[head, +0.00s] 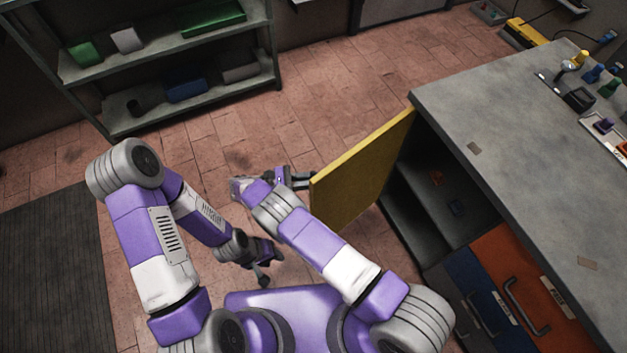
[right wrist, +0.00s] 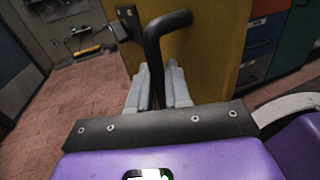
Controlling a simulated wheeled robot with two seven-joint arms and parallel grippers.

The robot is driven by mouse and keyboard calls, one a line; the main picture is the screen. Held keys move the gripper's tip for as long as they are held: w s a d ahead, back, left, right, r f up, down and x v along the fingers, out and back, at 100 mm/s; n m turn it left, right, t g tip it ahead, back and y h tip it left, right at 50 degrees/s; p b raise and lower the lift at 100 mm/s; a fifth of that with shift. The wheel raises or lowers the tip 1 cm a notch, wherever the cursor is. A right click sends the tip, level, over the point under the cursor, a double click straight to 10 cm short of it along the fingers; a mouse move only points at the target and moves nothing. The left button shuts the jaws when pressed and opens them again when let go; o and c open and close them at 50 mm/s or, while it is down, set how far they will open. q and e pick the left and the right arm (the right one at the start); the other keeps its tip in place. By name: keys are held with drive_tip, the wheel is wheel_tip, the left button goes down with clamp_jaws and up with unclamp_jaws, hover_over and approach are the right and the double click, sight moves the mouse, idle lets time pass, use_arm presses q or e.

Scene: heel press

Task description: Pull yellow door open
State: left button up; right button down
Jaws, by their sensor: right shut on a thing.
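The yellow door (head: 362,170) stands swung well out from the cabinet under the workbench, and the dark interior shows behind it. In the right wrist view the door (right wrist: 205,50) fills the upper middle, with a black bent handle (right wrist: 154,48) on its face. My right gripper (right wrist: 158,92) is shut on the handle, its pale fingers on either side of the bar. In the head view the right gripper (head: 303,180) is at the door's free edge; the handle is hidden there. My left gripper (head: 268,268) hangs low over the floor, apart from the door, its fingers seemingly spread and empty.
The grey workbench (head: 520,150) holds small tools at its far right. Below it are blue (head: 480,290) and orange (head: 525,285) drawers, right of the opening. A shelf unit (head: 180,60) stands at the back left. The tiled floor between shelf and door is clear.

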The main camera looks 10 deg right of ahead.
use_arm(q)
drive_tip(key=shift+w, duration=0.4)
use_arm(e)
drive_tip(key=shift+w+d+g, duration=0.1)
drive_tip(key=shift+w+g, duration=0.2)
drive_tip(key=shift+w, duration=0.4)
drive_tip(key=shift+r+m, duration=0.1)
drive_tip(key=shift+m, duration=0.2)
